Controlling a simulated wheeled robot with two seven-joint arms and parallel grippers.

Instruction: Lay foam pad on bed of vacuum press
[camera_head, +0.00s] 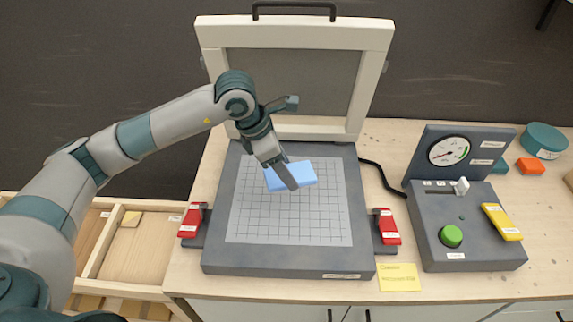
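The light blue foam pad (306,174) is at the back half of the press bed, turned a little off the bed's printed grid. My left gripper (289,176) reaches in from the left, and one dark finger lies across the pad's upper face. The other finger is hidden, but the gripper looks shut on the pad. Whether the pad touches the bed or is held just above it is hard to tell. The vacuum press has a dark bed with a pale gridded sheet (290,225). Its white-framed lid (375,60) stands open at the back. My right gripper is not in view.
Red clamps (193,220) and (386,226) flank the bed. A control box (470,255) with a green button, yellow lever and gauge stands at right. A yellow note (399,277) lies in front. A partitioned wooden tray (132,250) is at left.

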